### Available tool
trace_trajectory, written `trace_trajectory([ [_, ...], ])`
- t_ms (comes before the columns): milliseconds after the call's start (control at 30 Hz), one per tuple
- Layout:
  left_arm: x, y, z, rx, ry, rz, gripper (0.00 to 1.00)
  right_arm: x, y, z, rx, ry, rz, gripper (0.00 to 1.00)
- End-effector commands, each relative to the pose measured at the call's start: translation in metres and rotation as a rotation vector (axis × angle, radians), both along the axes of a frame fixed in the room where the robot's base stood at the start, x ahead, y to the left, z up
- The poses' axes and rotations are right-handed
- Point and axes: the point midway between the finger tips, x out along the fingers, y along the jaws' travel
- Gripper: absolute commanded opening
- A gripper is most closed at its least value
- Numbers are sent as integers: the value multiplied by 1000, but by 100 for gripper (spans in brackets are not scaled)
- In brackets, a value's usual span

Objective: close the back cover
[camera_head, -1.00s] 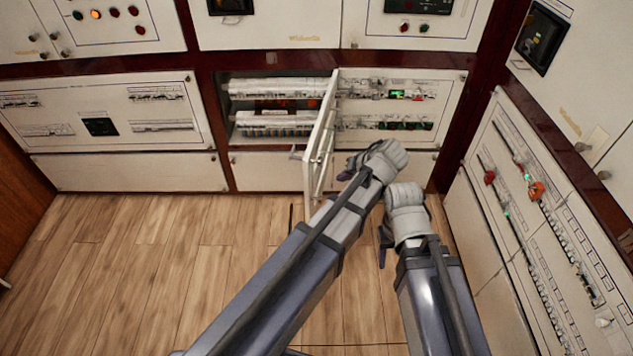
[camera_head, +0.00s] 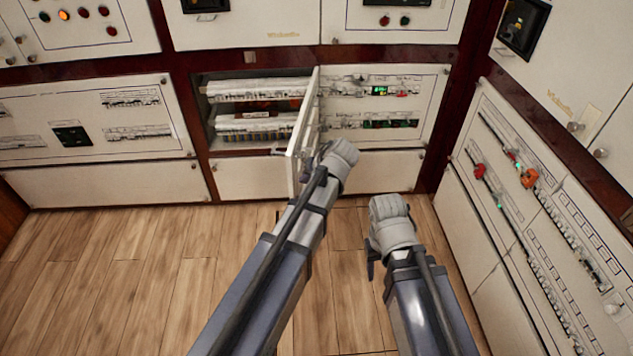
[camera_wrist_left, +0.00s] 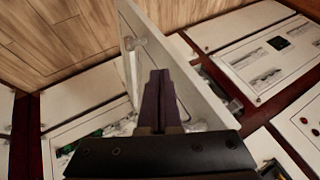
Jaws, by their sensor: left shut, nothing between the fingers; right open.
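The back cover (camera_head: 305,118) is a white panel hinged at the right side of a compartment (camera_head: 206,130) in the back wall. It stands swung out into the room, seen nearly edge-on. My left gripper (camera_head: 309,166) is on the right of the cover, close to its lower part and partly hidden by my wrist. In the left wrist view its fingers (camera_wrist_left: 160,80) are together and empty, in front of the cover's panel (camera_wrist_left: 178,62); I cannot tell whether they touch it. My right gripper (camera_head: 373,262) is open and low over the floor, away from the cover.
The compartment shows rows of white breaker strips (camera_head: 257,90). A right-hand cabinet with red and orange knobs (camera_head: 528,178) stands close to my right arm. The wooden floor (camera_head: 130,260) at left is clear.

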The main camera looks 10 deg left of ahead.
Motion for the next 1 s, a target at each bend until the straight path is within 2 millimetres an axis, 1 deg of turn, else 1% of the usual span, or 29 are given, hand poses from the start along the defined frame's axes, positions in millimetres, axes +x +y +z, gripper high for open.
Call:
trace_trajectory([
  [33,-1,5,0,0,0,1,0,0,0,1,0,0,0,54],
  [200,-1,13,1,0,-1,0,0,0,0,1,0,0,0,54],
  [567,-1,14,0,-1,-1,-1,0,0,0,0,0,0,0,54],
  [667,-2,18,0,0,0,-5,0,0,0,0,0,0,0,54],
  [767,-4,28,0,-1,-1,-20,0,0,0,0,0,0,0,54],
  [867,-6,47,0,-1,-2,-49,0,0,0,0,0,0,0,54],
  [967,-8,75,0,0,-1,-93,0,0,0,0,0,0,0,54],
  [1000,-8,89,0,-1,-2,-114,0,0,0,0,0,0,0,54],
])
